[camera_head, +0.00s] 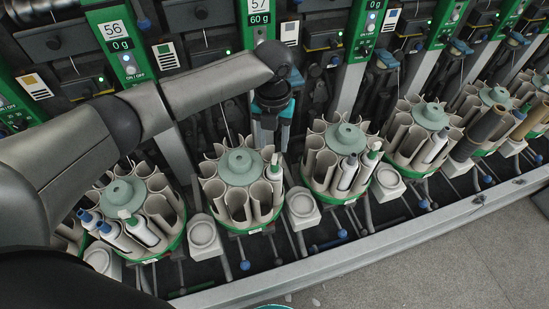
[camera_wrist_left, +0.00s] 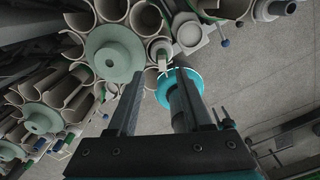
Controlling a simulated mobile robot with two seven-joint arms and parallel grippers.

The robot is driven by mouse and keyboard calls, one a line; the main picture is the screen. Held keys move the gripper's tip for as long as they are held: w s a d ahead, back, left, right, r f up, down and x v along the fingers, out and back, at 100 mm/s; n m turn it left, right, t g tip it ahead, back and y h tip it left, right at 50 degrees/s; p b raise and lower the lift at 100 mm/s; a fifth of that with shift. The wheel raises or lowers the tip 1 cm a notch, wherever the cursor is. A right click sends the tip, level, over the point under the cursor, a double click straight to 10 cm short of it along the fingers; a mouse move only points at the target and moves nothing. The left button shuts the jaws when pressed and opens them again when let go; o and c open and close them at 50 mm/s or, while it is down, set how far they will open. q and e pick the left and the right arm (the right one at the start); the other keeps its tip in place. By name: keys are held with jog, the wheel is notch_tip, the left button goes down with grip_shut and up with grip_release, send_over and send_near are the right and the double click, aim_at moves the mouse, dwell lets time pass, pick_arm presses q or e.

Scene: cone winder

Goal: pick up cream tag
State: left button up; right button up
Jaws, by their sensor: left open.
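A small upright cream piece, which looks like the cream tag (camera_head: 274,159), shows at a pocket on the right side of the second round magazine (camera_head: 240,167). In the left wrist view the cream tag (camera_wrist_left: 162,57) stands in front of the gap between the fingertips. My left gripper (camera_head: 267,143) points down over that side of the magazine. In the left wrist view my left gripper (camera_wrist_left: 160,73) has its two fingers apart with nothing held between them. I cannot tell how far the tips are from the tag. My right gripper is not in view.
More magazines stand on both sides, such as one with white bobbins (camera_head: 343,138). Small grey cups (camera_head: 203,236) sit between them. A metal rail (camera_head: 370,246) runs along the front, with bare floor (camera_head: 450,268) beyond. A teal round container (camera_wrist_left: 193,85) shows below.

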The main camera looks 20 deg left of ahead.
aim_at(275, 156)
pick_arm(q)
notch_tip(275, 156, down, 5)
jog(key=shift+s+d+r, duration=0.1)
jog(key=shift+d+r, duration=0.05)
jog(key=shift+r, duration=0.05)
grip_shut()
dwell(0.3)
